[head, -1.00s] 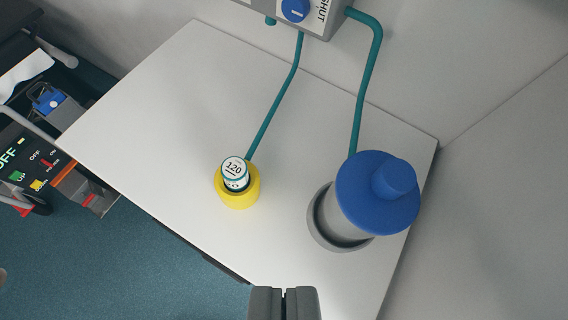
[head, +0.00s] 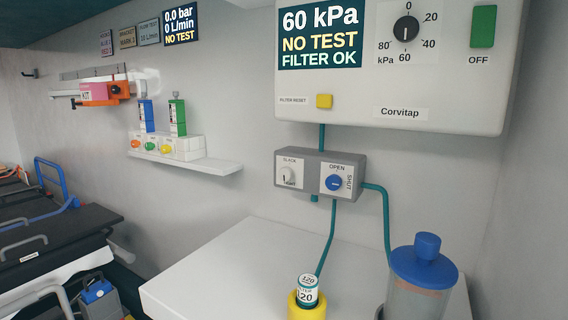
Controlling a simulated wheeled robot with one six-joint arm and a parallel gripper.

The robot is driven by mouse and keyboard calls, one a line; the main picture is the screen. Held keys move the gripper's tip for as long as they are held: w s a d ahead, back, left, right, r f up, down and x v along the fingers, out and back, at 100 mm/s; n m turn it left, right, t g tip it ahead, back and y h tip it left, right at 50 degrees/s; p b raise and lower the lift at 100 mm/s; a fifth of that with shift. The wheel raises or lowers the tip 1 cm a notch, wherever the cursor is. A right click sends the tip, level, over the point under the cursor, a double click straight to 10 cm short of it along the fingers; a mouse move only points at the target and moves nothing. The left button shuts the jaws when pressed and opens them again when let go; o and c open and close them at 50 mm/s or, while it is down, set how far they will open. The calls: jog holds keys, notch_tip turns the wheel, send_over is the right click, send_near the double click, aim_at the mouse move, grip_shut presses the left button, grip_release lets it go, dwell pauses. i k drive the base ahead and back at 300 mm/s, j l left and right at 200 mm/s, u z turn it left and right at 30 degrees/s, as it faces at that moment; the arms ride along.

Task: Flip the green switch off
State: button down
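The green switch (head: 483,27) is a rectangular rocker at the upper right of the white wall unit (head: 448,119) marked Corvitap. The word OFF is printed below the switch. Its tilt is too slight to tell from here. The unit's display (head: 320,37) reads 60 kPa, NO TEST, FILTER OK. My gripper is not in this view.
A black dial (head: 406,29) and a yellow button (head: 324,101) are on the same unit. Below are a grey valve box (head: 320,174), teal hoses, a blue-lidded canister (head: 424,262) and a yellow cup (head: 294,308) on the white counter (head: 215,268). A shelf (head: 185,162) holds blocks at left.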

aim_at(482, 34)
jog(key=j, duration=0.1)
jog(key=k+z, duration=0.15)
jog(key=k, duration=0.7)
